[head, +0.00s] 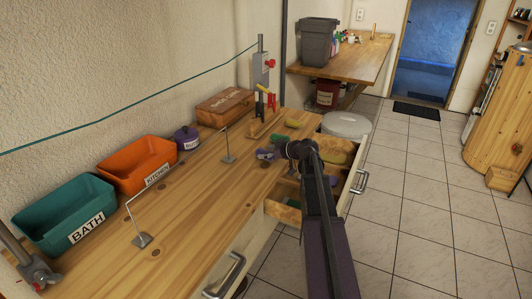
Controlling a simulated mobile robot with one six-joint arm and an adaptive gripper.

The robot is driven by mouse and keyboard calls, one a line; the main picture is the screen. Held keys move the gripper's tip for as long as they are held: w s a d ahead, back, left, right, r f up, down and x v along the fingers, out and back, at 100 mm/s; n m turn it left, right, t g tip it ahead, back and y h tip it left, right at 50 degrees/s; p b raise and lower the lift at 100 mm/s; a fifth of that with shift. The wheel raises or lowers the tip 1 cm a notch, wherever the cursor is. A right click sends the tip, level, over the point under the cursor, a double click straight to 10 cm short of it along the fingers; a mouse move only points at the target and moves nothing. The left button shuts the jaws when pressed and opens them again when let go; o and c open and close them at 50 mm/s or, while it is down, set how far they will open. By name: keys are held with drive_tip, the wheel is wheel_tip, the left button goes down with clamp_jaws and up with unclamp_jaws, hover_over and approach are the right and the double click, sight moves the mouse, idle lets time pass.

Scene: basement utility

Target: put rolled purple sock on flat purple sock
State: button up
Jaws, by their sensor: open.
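A small purple item (268,154) lies on the wooden worktop just left of my gripper. It looks like one of the purple socks, but it is too small to tell whether it is rolled or flat. My gripper (287,152) is open near the worktop's front edge, above and beside the open drawer. Its fingers are small and dark here, and I see nothing held in them. My arm hides part of the drawer and the worktop edge. I cannot make out a second purple sock for sure.
On the worktop (190,220) stand a teal BATH bin (62,215), an orange KITCHEN bin (137,165), a purple lidded pot (186,138), a wooden box (225,107) and a thin metal rail (128,215). A yellowish item (294,123) lies at the far end. An open drawer (352,178) juts out.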

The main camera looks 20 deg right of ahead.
drive_tip(key=p+v, duration=0.5)
drive_tip(key=v, duration=0.8)
drive_tip(key=shift+s, duration=0.45)
drive_tip(key=shift+d, duration=0.1)
idle(0.3)
